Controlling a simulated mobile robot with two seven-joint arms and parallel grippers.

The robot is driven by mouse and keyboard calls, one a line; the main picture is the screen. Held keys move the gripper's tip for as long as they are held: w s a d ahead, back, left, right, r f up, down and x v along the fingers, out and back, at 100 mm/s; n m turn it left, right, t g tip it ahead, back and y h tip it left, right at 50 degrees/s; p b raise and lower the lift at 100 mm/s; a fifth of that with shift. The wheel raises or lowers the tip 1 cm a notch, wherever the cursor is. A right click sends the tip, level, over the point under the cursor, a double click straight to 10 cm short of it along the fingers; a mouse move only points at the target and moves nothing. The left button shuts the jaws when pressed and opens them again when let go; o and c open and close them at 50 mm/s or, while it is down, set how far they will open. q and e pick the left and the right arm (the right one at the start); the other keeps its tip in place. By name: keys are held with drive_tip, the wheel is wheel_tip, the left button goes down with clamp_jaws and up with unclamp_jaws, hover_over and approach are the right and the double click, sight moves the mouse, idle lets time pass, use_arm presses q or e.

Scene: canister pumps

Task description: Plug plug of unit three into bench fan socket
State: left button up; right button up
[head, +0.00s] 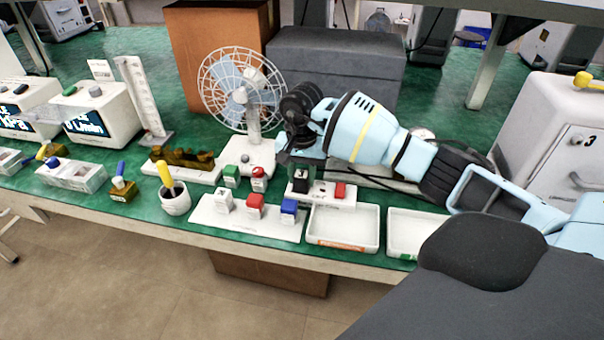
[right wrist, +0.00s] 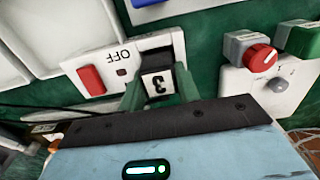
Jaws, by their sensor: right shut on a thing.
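The black plug of unit three (head: 300,181) has a white label; in the right wrist view the plug (right wrist: 157,84) shows a "3". My right gripper (head: 298,163) points down from above and is shut on this plug; its green fingers (right wrist: 158,92) sit on both sides of it. The plug is at the dark end of a white socket strip (head: 322,197) with a red switch; the strip (right wrist: 122,58) reads "OFF". How deep the plug sits is hidden. The bench fan (head: 240,90) stands behind and left, its white base (right wrist: 270,92) beside the strip. My left gripper is not in view.
Green (head: 231,175) and red-topped (head: 259,179) blocks stand before the fan base. A white board (head: 240,225) holds white, red and blue blocks. Empty trays (head: 342,228) are in front of the strip. A dark grey box (head: 340,68) is behind. Dark cables run beneath my right arm.

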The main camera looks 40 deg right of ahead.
sight(302, 173)
drive_tip(key=shift+f, duration=0.15)
drive_tip(key=o, duration=1)
drive_tip(key=shift+c, duration=0.2)
wheel_tip(302, 173, up, 12)
